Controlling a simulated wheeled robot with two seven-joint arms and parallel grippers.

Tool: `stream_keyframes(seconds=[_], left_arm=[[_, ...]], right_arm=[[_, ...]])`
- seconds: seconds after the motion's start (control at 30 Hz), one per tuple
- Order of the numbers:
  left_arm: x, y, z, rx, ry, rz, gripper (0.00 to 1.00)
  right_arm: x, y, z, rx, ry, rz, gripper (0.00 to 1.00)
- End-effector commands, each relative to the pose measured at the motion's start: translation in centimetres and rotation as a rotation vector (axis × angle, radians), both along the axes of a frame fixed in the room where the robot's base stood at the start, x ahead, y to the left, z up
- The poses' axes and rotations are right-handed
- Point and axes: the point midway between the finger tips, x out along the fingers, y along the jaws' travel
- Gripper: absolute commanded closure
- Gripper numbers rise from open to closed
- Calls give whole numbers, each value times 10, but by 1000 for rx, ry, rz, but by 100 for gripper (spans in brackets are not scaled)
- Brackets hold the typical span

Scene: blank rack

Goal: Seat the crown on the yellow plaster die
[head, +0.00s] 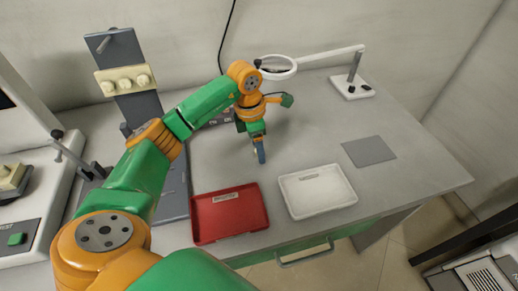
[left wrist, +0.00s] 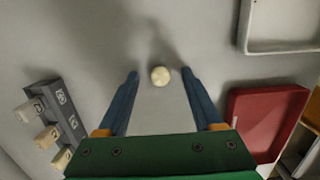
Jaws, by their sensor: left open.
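A small round cream piece (left wrist: 160,76), which looks like the crown, lies on the grey table in the left wrist view. My left gripper (left wrist: 160,82) is open above the table, with one blue finger on either side of this piece; I cannot tell whether they touch it. In the head view my left gripper (head: 261,153) points down at the middle of the table and hides the piece. A dark grey holder (left wrist: 67,108) with pale labels stands at the left in the wrist view, with several cream blocks (left wrist: 47,137) along it. I cannot tell which is the yellow plaster die.
A red tray (head: 230,239) and a white tray (head: 318,212) lie at the table's front. A grey mat (head: 368,151) lies to the right. A ring magnifier (head: 278,77) stands behind. A dark stand with a pale yellow bar (head: 105,75) rises at back left.

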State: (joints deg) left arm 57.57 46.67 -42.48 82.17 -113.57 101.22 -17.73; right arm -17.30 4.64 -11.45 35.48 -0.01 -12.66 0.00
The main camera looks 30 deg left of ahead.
Motion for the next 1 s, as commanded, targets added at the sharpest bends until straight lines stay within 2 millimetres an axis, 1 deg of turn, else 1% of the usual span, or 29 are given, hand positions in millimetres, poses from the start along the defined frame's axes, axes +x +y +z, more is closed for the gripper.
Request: stream_keyframes(seconds=[0.1, 0.13, 0.33, 0.37, 0.4, 0.67, 0.77, 0.87, 0.9, 0.97, 1.0], left_arm=[[0, 0, 0, 0, 0, 0, 32], [0, 0, 0, 0, 0, 0, 35], [0, 0, 0, 0, 0, 0, 89], [0, 0, 0, 0, 0, 0, 97], [0, 0, 0, 0, 0, 0, 100], [0, 0, 1, -1, -1, 0, 100], [1, 0, 6, -1, -2, 0, 100], [2, 0, 20, -1, -6, -1, 100], [2, 0, 29, -1, -7, -1, 100], [-7, -5, 43, -1, -8, -4, 100], [-16, -8, 53, 3, -7, -5, 100]], right_arm=[[0, 0, 0, 0, -1, 0, 50], [0, 0, 0, 0, -1, 0, 50], [1, 0, 0, 0, -2, 0, 50], [1, 0, 0, 0, -2, 0, 50], [1, 0, 0, 0, -2, 0, 50], [2, 0, 0, 1, -4, 0, 50], [2, 0, -2, 1, -4, 0, 50], [2, 0, -6, 1, -4, 0, 50], [2, 0, -8, 1, -4, 0, 50], [2, 1, -9, 1, -4, 0, 50], [2, 1, -10, 1, -5, 0, 50]])
